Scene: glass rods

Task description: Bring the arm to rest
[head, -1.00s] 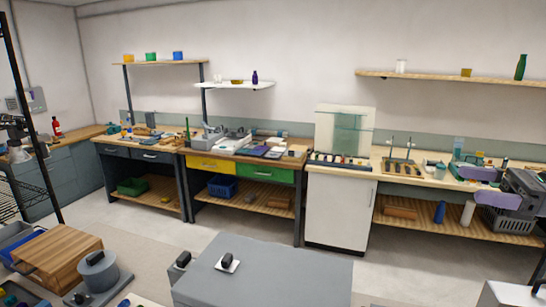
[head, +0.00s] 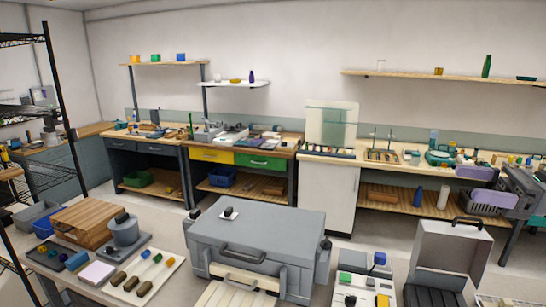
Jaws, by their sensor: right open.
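My right gripper (head: 466,184) is at the right edge of the head view. Its two purple fingers stand apart with nothing seen between them, and its dark grey body is to their right. In the picture it overlaps the right end of the far wooden bench (head: 405,160) and its lower shelf. The fingers look clear of the objects there, though the distance is hard to judge. My left gripper is not in view. On the bench is a small stand with two thin upright rods (head: 382,143); I cannot tell whether they are glass.
A large grey case (head: 255,229) stands in front, with an open grey case (head: 453,250) to its right. A white board (head: 136,282) with several small pieces and a wooden box (head: 88,222) are at left. Pale floor (head: 378,228) lies between these and the benches.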

